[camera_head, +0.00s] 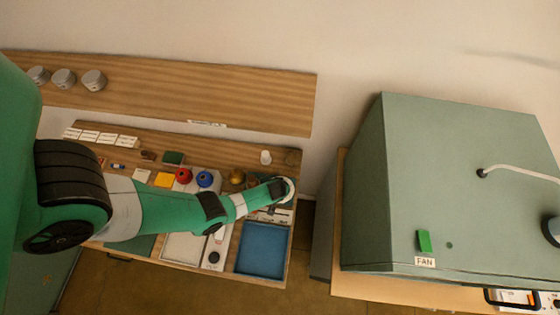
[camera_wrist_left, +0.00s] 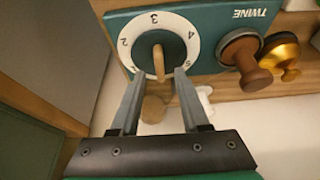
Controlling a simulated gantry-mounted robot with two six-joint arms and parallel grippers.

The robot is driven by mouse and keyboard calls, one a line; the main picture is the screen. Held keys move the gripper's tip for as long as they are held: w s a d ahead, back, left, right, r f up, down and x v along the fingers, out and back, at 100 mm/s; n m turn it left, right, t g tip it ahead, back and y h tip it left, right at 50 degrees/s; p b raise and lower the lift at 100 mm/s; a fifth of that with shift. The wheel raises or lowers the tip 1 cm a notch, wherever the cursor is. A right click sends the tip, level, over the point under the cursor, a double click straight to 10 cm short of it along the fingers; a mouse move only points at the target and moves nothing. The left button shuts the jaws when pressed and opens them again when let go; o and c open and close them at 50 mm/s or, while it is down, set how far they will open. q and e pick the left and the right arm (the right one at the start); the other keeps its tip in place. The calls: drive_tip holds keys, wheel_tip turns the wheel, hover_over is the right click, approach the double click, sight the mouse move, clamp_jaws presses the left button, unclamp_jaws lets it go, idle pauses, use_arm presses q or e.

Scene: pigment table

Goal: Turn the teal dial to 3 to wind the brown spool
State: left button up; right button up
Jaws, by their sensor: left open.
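The teal dial (camera_wrist_left: 175,44) sits in a white numbered ring on a teal panel marked TWINE (camera_wrist_left: 205,20), in the left wrist view. The 2, 3 and 4 can be read. A tan wooden pointer knob (camera_wrist_left: 158,62) stands on the dial; which number it marks is unclear. My left gripper (camera_wrist_left: 159,74) is open, its fingertips on either side of the knob's lower end; contact cannot be told. The brown spool (camera_wrist_left: 254,78) is right of the dial. In the head view my left gripper (camera_head: 285,188) is at the table's right end, and my arm hides the dial. My right gripper is not seen.
A gold spool (camera_wrist_left: 284,54) is beside the brown one. The bench holds a blue tray (camera_head: 262,250), a white cup (camera_head: 265,157), and red (camera_head: 183,175) and blue (camera_head: 205,179) round items. A large green hood marked FAN (camera_head: 440,190) stands to the right.

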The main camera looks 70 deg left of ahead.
use_arm(q)
drive_tip(key=shift+b+x, duration=0.4)
drive_tip(key=shift+x, duration=0.8)
clamp_jaws()
